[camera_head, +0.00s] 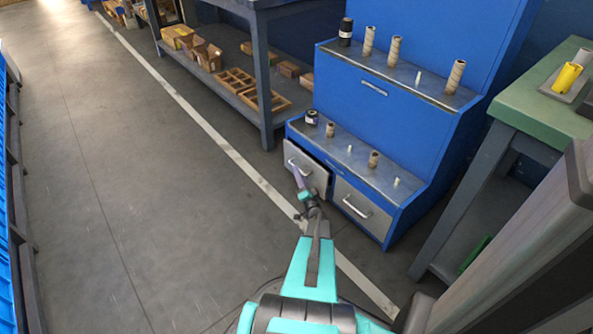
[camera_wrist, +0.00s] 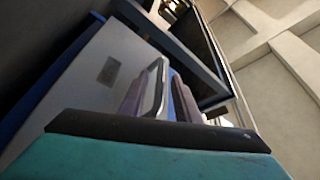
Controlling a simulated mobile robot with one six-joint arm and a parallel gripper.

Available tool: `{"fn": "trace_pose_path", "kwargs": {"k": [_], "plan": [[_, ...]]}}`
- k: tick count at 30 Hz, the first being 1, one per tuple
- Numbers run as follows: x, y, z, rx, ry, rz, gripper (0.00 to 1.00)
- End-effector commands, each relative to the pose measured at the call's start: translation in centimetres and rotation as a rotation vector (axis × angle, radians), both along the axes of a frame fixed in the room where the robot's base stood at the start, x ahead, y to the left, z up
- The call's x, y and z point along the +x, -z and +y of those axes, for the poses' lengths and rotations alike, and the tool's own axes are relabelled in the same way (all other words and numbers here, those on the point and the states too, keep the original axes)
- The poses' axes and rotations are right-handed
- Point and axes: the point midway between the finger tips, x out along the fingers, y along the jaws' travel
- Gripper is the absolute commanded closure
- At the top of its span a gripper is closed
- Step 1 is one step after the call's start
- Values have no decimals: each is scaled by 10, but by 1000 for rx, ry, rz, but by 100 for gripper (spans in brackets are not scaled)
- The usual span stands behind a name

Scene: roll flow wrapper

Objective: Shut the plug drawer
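Two grey drawers sit side by side low in the blue stepped cabinet. The left drawer (camera_head: 311,172) stands out from the cabinet, partly open; the right drawer (camera_head: 359,207) looks flush. I cannot read a label that names the plug drawer. My gripper (camera_head: 298,174) is at the left drawer's handle. In the wrist view the grey drawer front (camera_wrist: 95,85) carries a small dark label, and its pale handle (camera_wrist: 157,88) shows between the two purple fingers of my gripper (camera_wrist: 161,90). The fingers stand apart, with a gap beside the handle.
The blue cabinet (camera_head: 440,150) has rolls and small pegs on its two ledges. A green-topped table (camera_head: 540,110) stands close on the right. A shelf bench (camera_head: 258,75) with boxes and wooden trays is at the back. The floor to the left is clear.

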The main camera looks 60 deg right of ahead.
Motion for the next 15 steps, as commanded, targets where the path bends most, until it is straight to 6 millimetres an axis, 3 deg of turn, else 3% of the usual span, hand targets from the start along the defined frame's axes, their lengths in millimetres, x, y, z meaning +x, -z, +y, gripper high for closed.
{"fn": "trace_pose_path", "kwargs": {"k": [6,15], "plan": [[20,-4,-17,-1,-1,-1,70],[28,-8,-23,1,1,1,70]]}}
